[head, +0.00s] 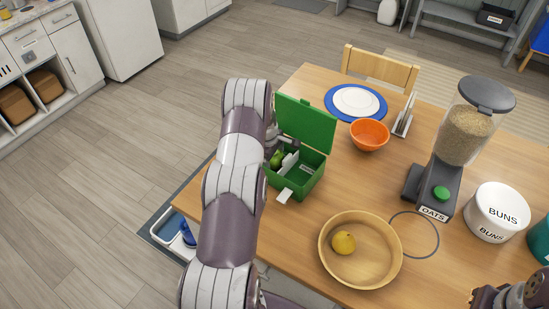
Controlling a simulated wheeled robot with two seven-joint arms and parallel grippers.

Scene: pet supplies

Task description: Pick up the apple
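A green apple-like fruit (277,158) sits inside the left part of an open green box (308,179) on the wooden table. It is partly hidden by my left arm and the box wall. My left gripper (274,142) is at the left side of the box, close to the fruit. My arm covers most of it, so I cannot tell if its fingers are open or touch the fruit. A yellow round fruit (344,243) lies in a wooden bowl (328,264). Part of my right arm shows at the bottom right corner; its fingers do not show.
The box's lid (306,124) stands raised behind it. An orange bowl (369,135), a white plate (356,101), a napkin holder (405,116), an oats dispenser (436,188) and a buns canister (496,212) stand on the table (300,238). A chair (380,68) is behind.

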